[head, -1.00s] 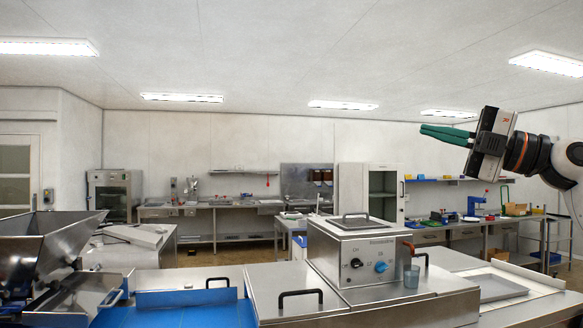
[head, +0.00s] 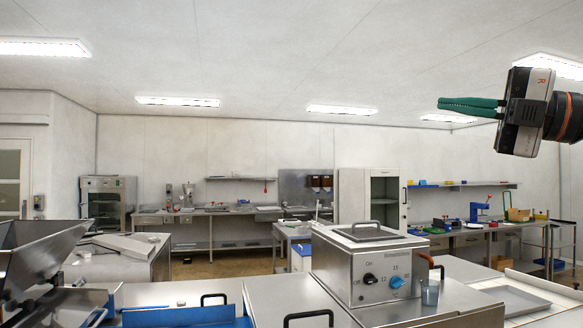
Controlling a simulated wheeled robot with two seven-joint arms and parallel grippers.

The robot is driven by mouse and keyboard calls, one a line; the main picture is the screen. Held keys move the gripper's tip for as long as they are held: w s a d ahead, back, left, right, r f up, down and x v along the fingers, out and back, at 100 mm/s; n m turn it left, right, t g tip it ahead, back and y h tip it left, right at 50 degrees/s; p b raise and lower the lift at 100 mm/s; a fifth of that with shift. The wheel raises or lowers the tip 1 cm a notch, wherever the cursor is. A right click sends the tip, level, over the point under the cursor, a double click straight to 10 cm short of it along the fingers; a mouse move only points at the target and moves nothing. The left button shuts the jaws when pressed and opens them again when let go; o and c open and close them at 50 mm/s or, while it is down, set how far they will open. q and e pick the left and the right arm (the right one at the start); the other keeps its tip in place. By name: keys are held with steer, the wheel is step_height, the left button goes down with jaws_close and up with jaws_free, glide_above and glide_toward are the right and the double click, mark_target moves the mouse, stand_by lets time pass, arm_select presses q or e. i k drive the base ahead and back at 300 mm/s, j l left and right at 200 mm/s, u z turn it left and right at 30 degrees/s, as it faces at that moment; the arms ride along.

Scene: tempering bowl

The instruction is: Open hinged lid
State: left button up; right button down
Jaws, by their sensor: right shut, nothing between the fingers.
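A steel box-shaped unit (head: 375,270) with two knobs on its front stands on the counter, right of centre. My left gripper is not in view.
A grey-blue cup (head: 430,293) stands beside the unit's front right. Flat steel covers with black handles (head: 307,317) lie in front and left. A metal hopper (head: 35,250) stands at far left, a shallow tray (head: 515,299) at right. The air around my right gripper is clear.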

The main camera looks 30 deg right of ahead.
mark_target(298, 301)
steer(key=i+l, duration=0.25)
steer(key=i, duration=0.25)
steer(key=i+l, duration=0.25)
steer(key=i, duration=0.3)
steer(key=i+l, duration=0.25)
steer(key=i, duration=0.25)
